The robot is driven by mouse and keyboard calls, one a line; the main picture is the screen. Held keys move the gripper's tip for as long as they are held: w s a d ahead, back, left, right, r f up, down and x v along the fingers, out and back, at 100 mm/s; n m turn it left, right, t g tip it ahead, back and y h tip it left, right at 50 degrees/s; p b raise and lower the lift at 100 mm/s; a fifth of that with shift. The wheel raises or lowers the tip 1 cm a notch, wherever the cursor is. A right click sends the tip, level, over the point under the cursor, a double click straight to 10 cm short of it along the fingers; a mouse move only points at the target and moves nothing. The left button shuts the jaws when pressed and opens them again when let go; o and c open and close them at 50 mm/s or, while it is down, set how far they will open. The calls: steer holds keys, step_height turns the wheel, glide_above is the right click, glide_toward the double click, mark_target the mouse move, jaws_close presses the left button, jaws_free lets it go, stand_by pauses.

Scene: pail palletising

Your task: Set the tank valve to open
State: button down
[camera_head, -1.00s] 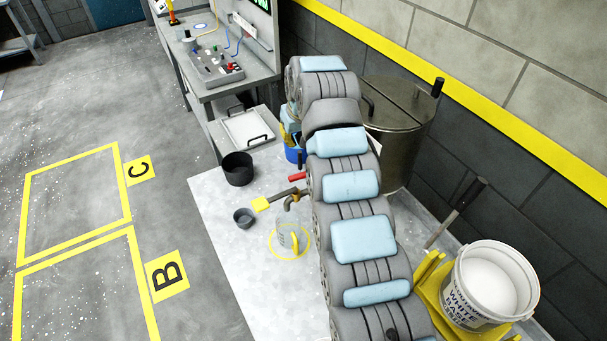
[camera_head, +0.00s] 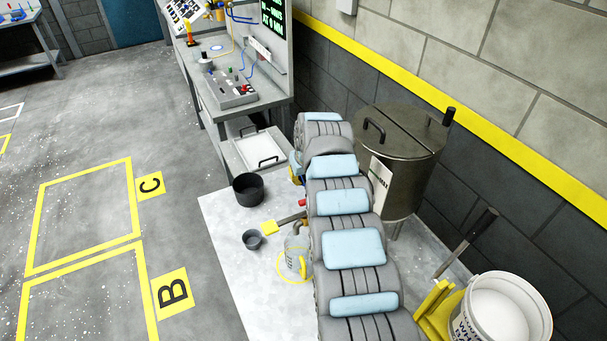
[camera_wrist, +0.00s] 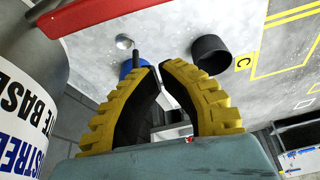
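The tank (camera_head: 400,150) is a metal cylinder with a lid, by the wall behind my arm in the head view. In the wrist view its labelled side (camera_wrist: 28,110) fills the left. A brown tap (camera_head: 297,226) shows beside my arm, above a clear jug. A red lever end (camera_head: 302,203) peeks out beside the arm; a large red bar (camera_wrist: 95,14) crosses the top left of the wrist view. I cannot tell the valve's setting.
A yellow-ended bar (camera_head: 270,227) sticks out near the tap. A white pail (camera_head: 500,308) is at bottom right; a workbench (camera_head: 230,97) stands behind.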

steer(key=shift+s+d+f+p, duration=0.1)
steer(key=shift+s+d+p, duration=0.1)
steer(key=shift+s, duration=0.4)
steer(key=shift+s+d+f+p, duration=0.1)
steer(key=shift+s+d, duration=0.15)
steer(key=shift+s, duration=0.3)
steer(key=shift+s+d+f+p, duration=0.1)
steer(key=shift+s+d, duration=0.1)
steer(key=shift+s, duration=0.4)
